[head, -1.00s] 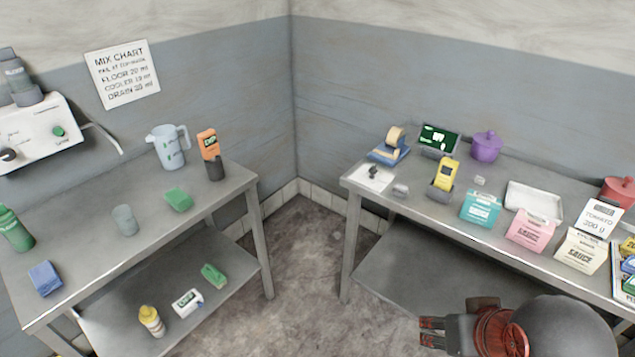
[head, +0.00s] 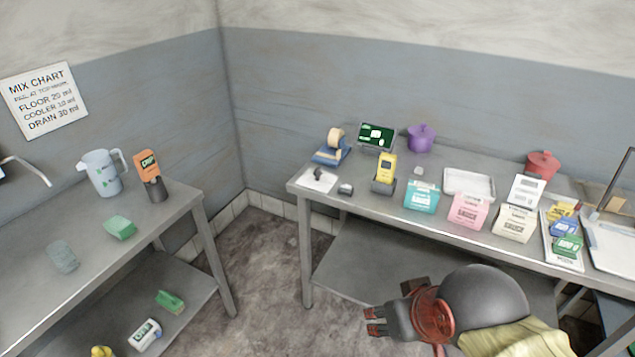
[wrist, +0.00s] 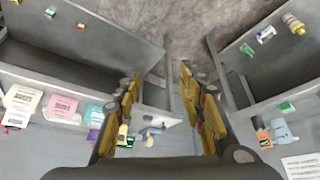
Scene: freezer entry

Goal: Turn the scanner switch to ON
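A yellow handheld device that looks like the scanner (head: 386,168) stands upright in a dark cradle on the right-hand table (head: 330,207). It also shows small in the wrist view (wrist: 122,134). Its dark face is too small to read, and I cannot make out a switch or its setting. My gripper (head: 375,321) is in front of the right-hand table, apart from the scanner and everything else. In the wrist view my gripper (wrist: 160,76) has its two fingers wide apart with nothing between them.
The right-hand table also bears a tape dispenser (head: 331,148), a green screen (head: 376,135), a purple pot (head: 421,138), a teal packet (head: 422,197), a pink packet (head: 468,210) and a white tray (head: 469,182). The left-hand table holds a jug (head: 103,173) and an orange pack (head: 147,163). Floor between is clear.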

